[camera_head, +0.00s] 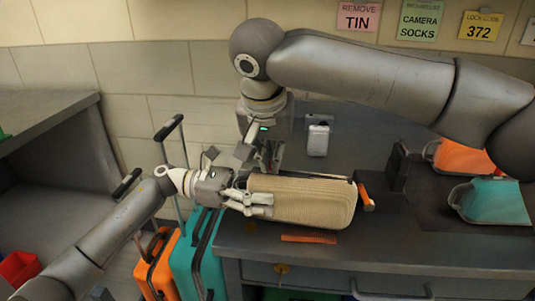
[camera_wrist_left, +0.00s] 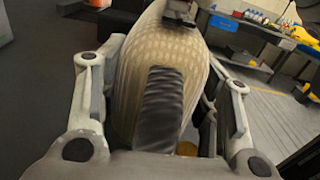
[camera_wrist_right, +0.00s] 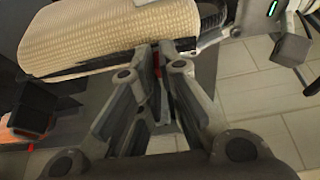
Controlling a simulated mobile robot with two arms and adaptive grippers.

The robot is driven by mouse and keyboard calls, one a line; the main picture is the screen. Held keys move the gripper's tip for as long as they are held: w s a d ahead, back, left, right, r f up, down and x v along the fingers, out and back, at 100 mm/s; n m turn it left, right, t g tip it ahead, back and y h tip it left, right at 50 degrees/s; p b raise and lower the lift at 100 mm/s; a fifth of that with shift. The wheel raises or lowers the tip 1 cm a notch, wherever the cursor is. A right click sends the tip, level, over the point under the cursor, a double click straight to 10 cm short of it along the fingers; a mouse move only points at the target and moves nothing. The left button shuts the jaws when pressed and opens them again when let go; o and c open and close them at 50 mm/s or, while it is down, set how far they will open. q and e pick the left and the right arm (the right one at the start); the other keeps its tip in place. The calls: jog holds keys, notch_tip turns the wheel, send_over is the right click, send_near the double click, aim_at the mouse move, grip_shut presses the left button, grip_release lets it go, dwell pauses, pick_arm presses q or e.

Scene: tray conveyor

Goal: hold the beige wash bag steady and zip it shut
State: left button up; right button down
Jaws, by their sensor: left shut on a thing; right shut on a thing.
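The beige wash bag (camera_head: 310,203) lies lengthwise on the dark counter, and its ribbed body fills the middle of the left wrist view (camera_wrist_left: 190,60). My left gripper (camera_head: 248,200) is shut on the bag's left end, with a finger on each side and a dark strap (camera_wrist_left: 163,110) between them. My right gripper (camera_head: 262,168) reaches down from above at the bag's back left edge. In the right wrist view its fingers (camera_wrist_right: 158,50) are shut on a small red piece, apparently the zip pull (camera_wrist_right: 156,66), beside the bag's dark edge (camera_wrist_right: 95,67). The zip line is mostly hidden.
An orange comb (camera_head: 308,239) lies in front of the bag, and an orange-handled item (camera_head: 366,197) is at its right end. A white container (camera_head: 318,140) stands behind. Suitcases (camera_head: 200,252) stand left of the counter.

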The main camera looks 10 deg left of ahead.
jog(key=d, duration=1)
jog(key=s+d, duration=0.1)
jog(key=d, duration=0.4)
pick_arm(q)
jog(key=shift+w, duration=0.1)
pick_arm(e)
jog(key=c, duration=1.6)
grip_release()
jog(key=shift+s, duration=0.1)
jog(key=shift+a, duration=0.1)
jog(key=v, duration=1.2)
pick_arm(q)
jog(key=o, duration=1.4)
